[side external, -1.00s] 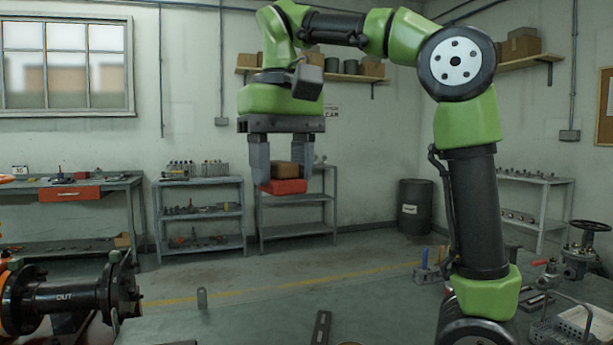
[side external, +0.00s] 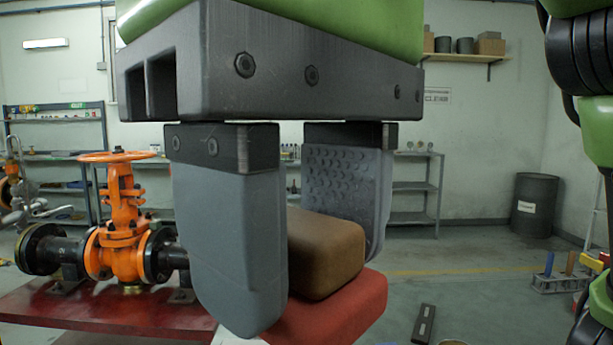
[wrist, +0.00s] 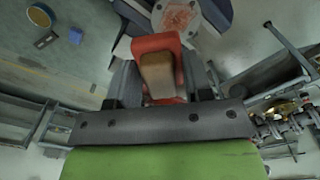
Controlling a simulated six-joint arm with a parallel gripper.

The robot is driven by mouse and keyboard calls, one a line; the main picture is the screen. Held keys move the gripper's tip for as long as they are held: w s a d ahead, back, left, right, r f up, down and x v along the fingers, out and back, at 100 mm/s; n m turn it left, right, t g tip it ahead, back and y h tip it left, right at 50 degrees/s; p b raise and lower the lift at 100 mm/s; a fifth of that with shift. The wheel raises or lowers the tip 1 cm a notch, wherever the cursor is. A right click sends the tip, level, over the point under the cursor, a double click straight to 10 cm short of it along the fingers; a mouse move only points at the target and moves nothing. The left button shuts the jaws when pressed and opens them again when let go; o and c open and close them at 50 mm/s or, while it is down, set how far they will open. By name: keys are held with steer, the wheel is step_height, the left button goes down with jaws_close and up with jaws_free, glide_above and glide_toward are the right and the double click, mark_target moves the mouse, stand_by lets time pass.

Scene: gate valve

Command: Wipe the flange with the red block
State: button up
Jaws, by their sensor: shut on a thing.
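My gripper (side external: 308,290) is shut on the brown upper part (side external: 325,255) of the red block (side external: 335,310). The red part hangs below the fingertips, and the near finger hides some of it. In the wrist view, the red block (wrist: 157,43) sits between the fingers of my gripper (wrist: 162,75). A round pale flange face (wrist: 180,17) with holes and a reddish-brown patch shows just beyond the block there. The block's edge overlaps the flange in that picture; I cannot tell whether they touch.
An orange gate valve (side external: 120,225) with black pipe flanges stands on a red base (side external: 60,312) at left. A tool holder (side external: 562,280) and a dark slotted bar (side external: 423,323) lie at right.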

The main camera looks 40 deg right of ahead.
mark_target(297, 335)
steer(key=shift+f, duration=5.55)
steer(key=shift+w+a+f, duration=0.35)
steer(key=shift+f, duration=0.15)
steer(key=shift+c, duration=0.2)
steer(key=shift+w+a+r, duration=0.1)
steer(key=shift+w+a, duration=2)
steer(key=shift+w, duration=0.05)
steer(key=shift+s+d+f, duration=0.25)
steer(key=shift+s+d, duration=0.75)
steer(key=shift+s, duration=0.05)
steer(key=shift+s+d, duration=1.3)
steer(key=shift+d, duration=0.05)
steer(key=shift+s, duration=0.3)
steer(key=shift+w+a, duration=2.45)
steer(key=shift+w, duration=0.05)
steer(key=shift+s+d+r, duration=0.1)
steer(key=shift+s+d, duration=2.4)
steer(key=shift+r, duration=3.95)
